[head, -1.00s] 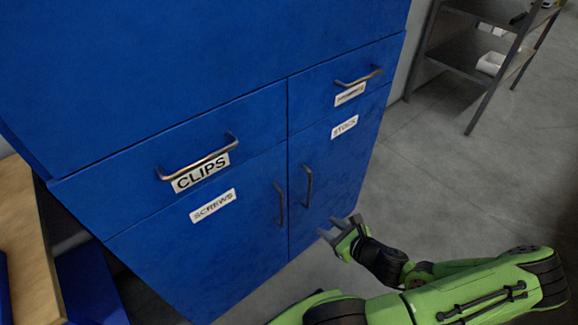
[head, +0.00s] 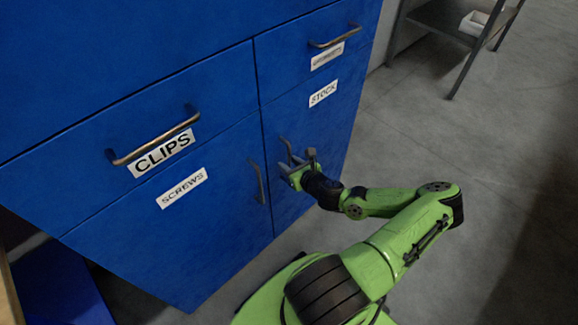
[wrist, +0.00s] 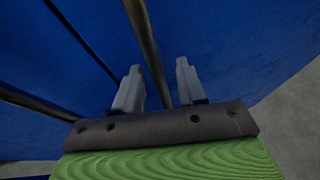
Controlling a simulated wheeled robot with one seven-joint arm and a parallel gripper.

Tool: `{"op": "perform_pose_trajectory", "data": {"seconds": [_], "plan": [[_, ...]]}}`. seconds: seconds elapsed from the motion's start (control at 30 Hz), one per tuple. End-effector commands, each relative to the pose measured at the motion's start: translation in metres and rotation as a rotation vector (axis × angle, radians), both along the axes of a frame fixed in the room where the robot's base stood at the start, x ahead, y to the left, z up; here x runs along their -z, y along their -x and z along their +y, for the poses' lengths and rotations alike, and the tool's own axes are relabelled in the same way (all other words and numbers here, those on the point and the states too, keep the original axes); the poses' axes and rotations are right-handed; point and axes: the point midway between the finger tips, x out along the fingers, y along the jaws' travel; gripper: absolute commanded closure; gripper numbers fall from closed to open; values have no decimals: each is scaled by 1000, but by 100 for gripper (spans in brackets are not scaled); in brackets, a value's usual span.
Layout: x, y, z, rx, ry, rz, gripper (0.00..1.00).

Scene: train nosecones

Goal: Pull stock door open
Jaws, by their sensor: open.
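The stock door (head: 322,130) is the blue lower right door of the cabinet, with a white STOCK label (head: 323,93). It looks shut, flush with the door beside it. Its vertical bar handle (head: 286,149) is partly hidden by my gripper (head: 297,168). My gripper is open at the handle. In the wrist view the stock handle (wrist: 147,45) runs between the two grey fingers (wrist: 157,88), with a gap to each finger.
The screws door (head: 170,235) with its own vertical handle (head: 258,181) is close on the left. Drawers with bar handles, one labelled CLIPS (head: 161,153), are above. A grey shelf rack (head: 450,30) stands at the back right. The floor (head: 440,150) to the right is clear.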

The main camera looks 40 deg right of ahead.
Motion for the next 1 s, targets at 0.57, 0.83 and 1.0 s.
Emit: {"op": "perform_pose_trajectory", "data": {"seconds": [0.57,0.83,1.0], "plan": [[3,-8,-1,0,0,0,95],[3,-8,-1,0,0,0,100],[3,-4,-2,1,-1,1,100]]}}
